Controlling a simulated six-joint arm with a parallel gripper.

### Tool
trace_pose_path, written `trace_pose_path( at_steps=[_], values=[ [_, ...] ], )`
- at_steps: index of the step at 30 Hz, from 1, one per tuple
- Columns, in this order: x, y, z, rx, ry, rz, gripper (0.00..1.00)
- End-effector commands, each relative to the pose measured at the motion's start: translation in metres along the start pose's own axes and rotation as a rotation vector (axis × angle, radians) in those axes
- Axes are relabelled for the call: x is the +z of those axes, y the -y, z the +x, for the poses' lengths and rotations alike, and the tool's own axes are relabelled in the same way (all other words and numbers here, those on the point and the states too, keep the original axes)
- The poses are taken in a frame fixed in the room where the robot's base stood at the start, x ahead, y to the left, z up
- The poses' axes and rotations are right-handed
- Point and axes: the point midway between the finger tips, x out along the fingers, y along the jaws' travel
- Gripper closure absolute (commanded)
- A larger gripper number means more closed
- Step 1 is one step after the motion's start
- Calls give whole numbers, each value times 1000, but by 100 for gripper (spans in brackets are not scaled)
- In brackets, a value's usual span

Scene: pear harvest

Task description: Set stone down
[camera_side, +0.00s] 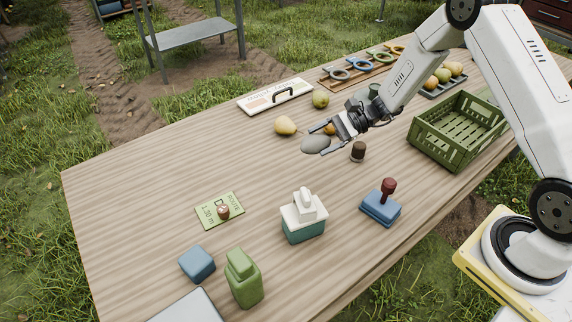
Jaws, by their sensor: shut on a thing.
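The stone (315,144) is a smooth grey oval between the fingertips of my gripper (325,142). My gripper is shut on it, near the middle of the wooden table (150,180). The stone appears to be above the table top; I cannot tell exactly how high. Part of its right end is hidden by the fingers. A green card (208,216) with writing and a small brown round thing on it lies to the lower left of the stone.
A yellow pear (285,125) and a green pear (320,99) lie behind the stone. A dark brown cylinder (358,151) stands close to the right. A green crate (425,138) is farther right. A blue stamp (380,208) and a white-and-teal box (303,228) stand in front. The table's left is clear.

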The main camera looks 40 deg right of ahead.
Motion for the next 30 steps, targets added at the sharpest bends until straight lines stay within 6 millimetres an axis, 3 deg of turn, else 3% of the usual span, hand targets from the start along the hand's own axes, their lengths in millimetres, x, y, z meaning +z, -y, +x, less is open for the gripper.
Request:
trace_pose_path(
  at_steps=[15,23,30],
  values=[
    [-32,2,-105,-528,-269,219,100],
    [-49,-18,-163,-793,-405,329,100],
    [-60,-50,-215,-1025,-525,426,100]
  ],
)
